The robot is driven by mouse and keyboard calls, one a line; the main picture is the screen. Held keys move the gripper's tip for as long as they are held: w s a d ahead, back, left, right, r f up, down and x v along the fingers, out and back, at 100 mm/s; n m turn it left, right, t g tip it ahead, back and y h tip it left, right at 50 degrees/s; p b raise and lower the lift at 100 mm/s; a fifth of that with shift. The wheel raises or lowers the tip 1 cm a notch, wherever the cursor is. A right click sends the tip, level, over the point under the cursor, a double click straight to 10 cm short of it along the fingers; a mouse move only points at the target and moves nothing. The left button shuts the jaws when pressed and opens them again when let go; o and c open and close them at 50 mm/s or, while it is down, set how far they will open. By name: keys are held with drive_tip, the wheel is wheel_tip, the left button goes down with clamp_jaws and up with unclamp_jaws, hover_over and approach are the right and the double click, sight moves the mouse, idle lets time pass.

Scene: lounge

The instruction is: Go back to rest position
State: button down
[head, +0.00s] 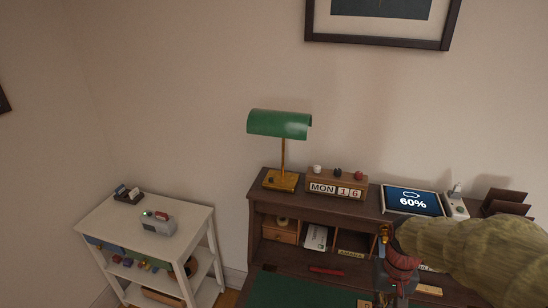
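My gripper (392,295) shows at the lower right, at the end of my arm, which reaches in from the right edge. It hangs in front of the wooden desk (253,210), with its fingers toward the bottom of the frame. The fingers are small and dark, so I cannot tell whether they are open, shut or holding anything. My arm and gripper hide part of the desk's right side and its pigeonholes.
On the desk's top shelf stand a green lamp (280,125), a calendar block (336,186), a tablet reading 60% (412,202) and a dark letter rack (505,201). A white shelf unit (188,217) stands at left. A framed picture (380,42) hangs above.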

drive_tip(key=s+a+r+n+t, duration=0.1)
drive_tip(key=s+a+r+t, duration=0.2)
drive_tip(key=r, duration=0.5)
drive_tip(key=s+a+r+n+t, duration=0.1)
drive_tip(key=s+a+r+t, duration=0.2)
drive_tip(key=s+a+r, duration=0.2)
drive_tip(key=shift+v, duration=1.95)
drive_tip(key=shift+a, duration=0.1)
